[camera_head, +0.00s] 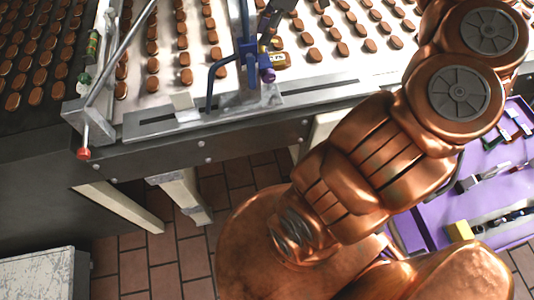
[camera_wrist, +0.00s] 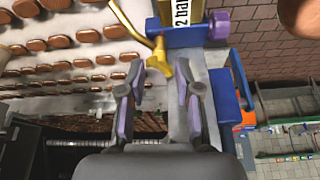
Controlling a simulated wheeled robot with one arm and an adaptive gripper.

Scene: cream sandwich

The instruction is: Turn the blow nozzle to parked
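My gripper (camera_wrist: 163,72) is open in the wrist view, with its two dark fingers apart. A bent brass-coloured pipe (camera_wrist: 130,25), possibly the blow nozzle, comes down to a brass end just ahead of and between the fingertips. I cannot tell whether they touch. A blue holder with a purple knob (camera_wrist: 218,25) and a white printed label (camera_wrist: 180,14) is just beyond. In the head view, the blue post (camera_head: 247,50), purple knob (camera_head: 267,75) and yellow part (camera_head: 279,60) stand at the conveyor's near edge. The dark gripper is partly cut off above them.
Rows of brown biscuits lie on the white conveyor (camera_head: 220,15). A purple tray (camera_head: 430,205) with tools lies at right, partly behind my copper-coloured arm. Brick floor (camera_head: 180,250) shows below.

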